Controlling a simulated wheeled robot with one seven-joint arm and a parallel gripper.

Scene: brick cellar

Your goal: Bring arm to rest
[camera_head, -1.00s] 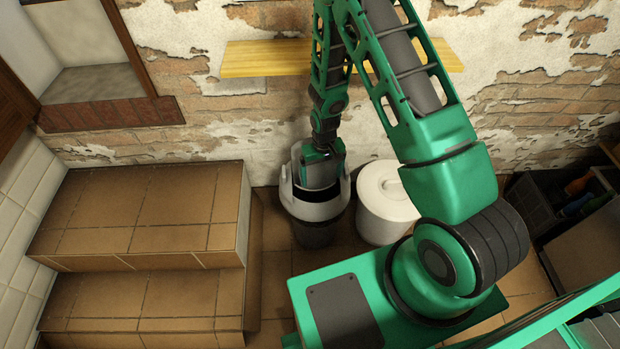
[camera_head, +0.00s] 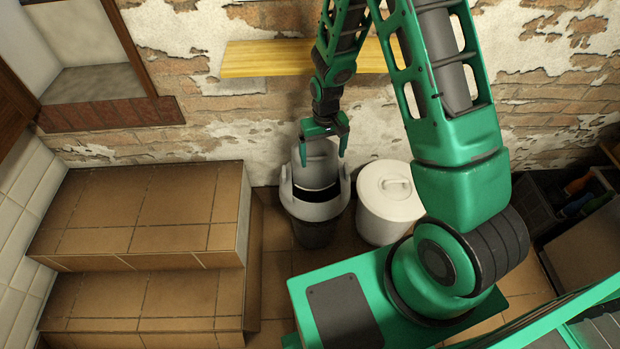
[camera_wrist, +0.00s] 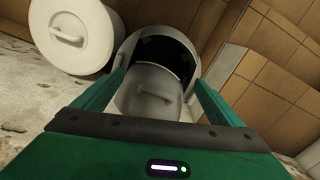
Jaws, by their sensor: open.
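My gripper (camera_head: 323,150) is open and empty, pointing down above a grey bin with a dark lower part (camera_head: 316,208). The bin's lid (camera_head: 318,153) is raised at the back, and its dark opening shows in front. The bin's dark opening lies beyond the lid there. Nothing is held. I cannot tell whether a finger touches the lid.
A white lidded bucket (camera_head: 385,200) stands right of the bin. Tiled steps (camera_head: 150,215) rise on the left. A yellow wooden shelf (camera_head: 270,58) is on the brick wall behind my arm. A dark crate with bottles (camera_head: 560,195) stands at the right.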

